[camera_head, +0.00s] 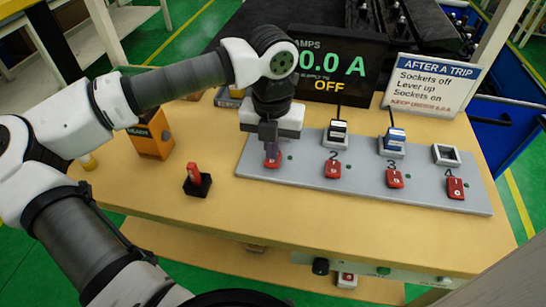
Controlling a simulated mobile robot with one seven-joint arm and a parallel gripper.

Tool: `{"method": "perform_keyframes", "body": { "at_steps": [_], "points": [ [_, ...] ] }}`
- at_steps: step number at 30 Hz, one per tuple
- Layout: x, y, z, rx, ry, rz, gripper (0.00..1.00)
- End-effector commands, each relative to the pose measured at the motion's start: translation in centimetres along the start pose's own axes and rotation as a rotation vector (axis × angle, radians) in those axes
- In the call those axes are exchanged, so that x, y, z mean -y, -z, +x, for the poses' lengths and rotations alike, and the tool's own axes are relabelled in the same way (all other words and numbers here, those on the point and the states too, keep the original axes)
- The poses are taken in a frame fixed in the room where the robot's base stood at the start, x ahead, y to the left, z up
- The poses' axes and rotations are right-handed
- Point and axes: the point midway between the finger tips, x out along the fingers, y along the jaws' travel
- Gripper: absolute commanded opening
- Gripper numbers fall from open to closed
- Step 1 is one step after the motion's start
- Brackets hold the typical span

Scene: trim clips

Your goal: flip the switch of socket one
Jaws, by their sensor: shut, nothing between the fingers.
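The grey socket panel (310,181) lies on the wooden bench. The red switch of socket one (272,160) is at its left end, partly covered by my gripper (270,152). My gripper points down with its fingers shut and empty at this switch; I cannot tell whether they touch it. Socket one and its number are hidden behind my gripper. I cannot tell which way the switch is tipped. The red switches of socket two (333,170), socket three (395,179) and socket four (456,188) run to the right.
A black display (340,62) reads 0.0 A and OFF. A sign (432,84) stands right of it. Plugs sit in sockets two (338,131) and three (394,139); socket four (446,155) looks empty. A red lever (193,172) and an orange box (152,136) stand left.

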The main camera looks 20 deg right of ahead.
Motion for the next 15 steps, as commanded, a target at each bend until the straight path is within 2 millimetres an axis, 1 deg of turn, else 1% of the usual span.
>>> {"method": "perform_keyframes", "body": {
  "at_steps": [15],
  "points": [
    [0.00, 0.00, 0.81, 0.000, 0.000, 0.000, 0.00]
  ]
}}
